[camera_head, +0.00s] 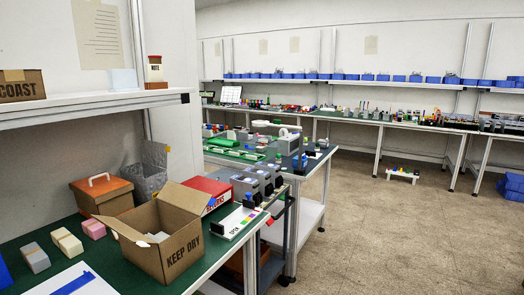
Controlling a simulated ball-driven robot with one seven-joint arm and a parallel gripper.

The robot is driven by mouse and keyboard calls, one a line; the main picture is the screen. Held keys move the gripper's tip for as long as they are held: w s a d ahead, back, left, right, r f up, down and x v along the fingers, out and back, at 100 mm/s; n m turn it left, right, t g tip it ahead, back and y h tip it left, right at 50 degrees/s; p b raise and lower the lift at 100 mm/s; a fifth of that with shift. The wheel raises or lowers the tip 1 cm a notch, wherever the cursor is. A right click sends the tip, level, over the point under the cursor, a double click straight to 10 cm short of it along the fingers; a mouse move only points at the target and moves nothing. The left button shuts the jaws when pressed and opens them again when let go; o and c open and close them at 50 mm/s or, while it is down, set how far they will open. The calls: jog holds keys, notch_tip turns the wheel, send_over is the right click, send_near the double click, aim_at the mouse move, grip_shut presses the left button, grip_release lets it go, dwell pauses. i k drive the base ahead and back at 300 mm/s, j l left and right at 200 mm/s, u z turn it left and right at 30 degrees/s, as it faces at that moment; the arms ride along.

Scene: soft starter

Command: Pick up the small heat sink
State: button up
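I cannot pick out a small heat sink for certain. Several grey and dark units (262,178) stand in a row at the right end of the near green bench, but they are too small to tell what they are. My gripper is not in view.
The near green bench (128,272) holds an orange box with a white handle (100,195), a grey bin (150,180), a red box (207,187) and small blocks (67,243). A white shelf (70,107) overhangs it.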

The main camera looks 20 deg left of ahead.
aim_at(261, 148)
jog(key=i+z, duration=0.15)
jog(key=i, duration=2.1)
jog(key=i+l+u, duration=0.15)
jog(key=i, duration=1.1)
jog(key=u, duration=0.05)
